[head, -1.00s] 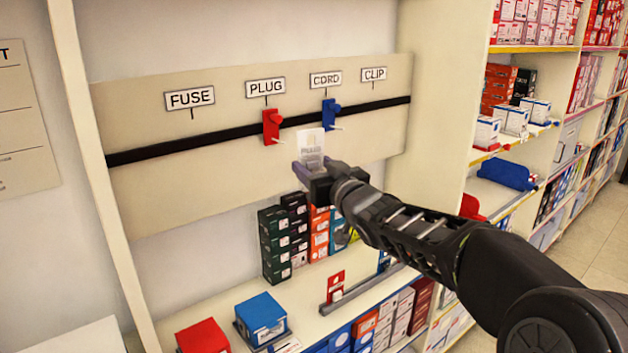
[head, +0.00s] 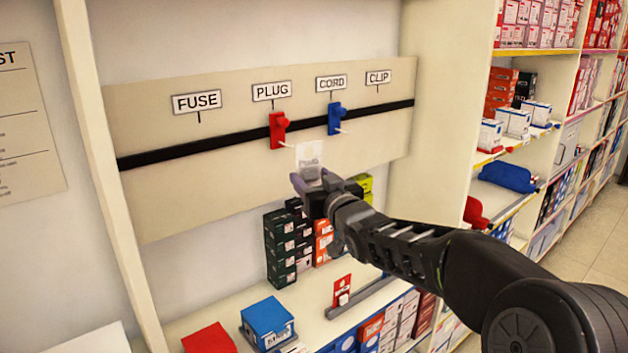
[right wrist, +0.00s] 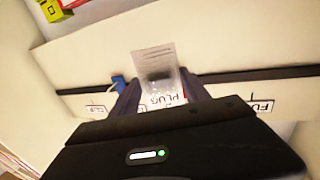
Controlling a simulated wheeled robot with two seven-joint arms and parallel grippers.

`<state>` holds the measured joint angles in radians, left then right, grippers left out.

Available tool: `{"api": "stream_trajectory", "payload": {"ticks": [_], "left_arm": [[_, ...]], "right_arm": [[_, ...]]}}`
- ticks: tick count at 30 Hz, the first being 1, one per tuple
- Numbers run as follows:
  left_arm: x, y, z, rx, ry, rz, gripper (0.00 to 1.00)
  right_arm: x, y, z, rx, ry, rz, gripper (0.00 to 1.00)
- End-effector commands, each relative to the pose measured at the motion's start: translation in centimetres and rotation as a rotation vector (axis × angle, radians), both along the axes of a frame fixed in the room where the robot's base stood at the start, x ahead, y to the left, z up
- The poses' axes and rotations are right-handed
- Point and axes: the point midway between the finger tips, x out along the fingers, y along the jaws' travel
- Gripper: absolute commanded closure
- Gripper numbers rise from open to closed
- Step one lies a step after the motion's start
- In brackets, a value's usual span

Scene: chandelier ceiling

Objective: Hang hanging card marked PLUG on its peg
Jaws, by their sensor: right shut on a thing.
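My right gripper (head: 316,180) is shut on a pale, partly see-through card (head: 309,158), held upright in front of the board, below and right of the red peg holder. In the right wrist view the card (right wrist: 160,80) shows the word PLUG between the fingers (right wrist: 160,98). The red holder (head: 277,130) with a thin pale peg (head: 287,144) is mounted on the black rail under the PLUG sign (head: 272,91). The card's top edge is close to the peg's tip in the head view; I cannot tell the depth gap. My left gripper is not in view.
A blue holder (head: 335,118) with its own peg sits under the CORD sign (head: 331,83), right of the red one. The FUSE sign (head: 197,102) is to the left. Boxes (head: 280,245) stand on the shelf below. The board's left part is clear.

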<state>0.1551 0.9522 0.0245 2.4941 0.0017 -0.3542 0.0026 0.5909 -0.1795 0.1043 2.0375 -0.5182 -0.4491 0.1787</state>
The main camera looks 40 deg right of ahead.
Motion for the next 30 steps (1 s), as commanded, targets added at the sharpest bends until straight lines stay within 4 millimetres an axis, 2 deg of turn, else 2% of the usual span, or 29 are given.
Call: {"api": "stream_trajectory", "payload": {"ticks": [17,30], "left_arm": [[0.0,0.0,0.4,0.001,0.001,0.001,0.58],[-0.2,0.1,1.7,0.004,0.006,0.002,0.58]], "right_arm": [[3.7,0.0,-0.3,0.002,-0.001,0.001,0.69],[6.5,-0.1,-0.4,0.003,0.000,0.002,0.69]]}}
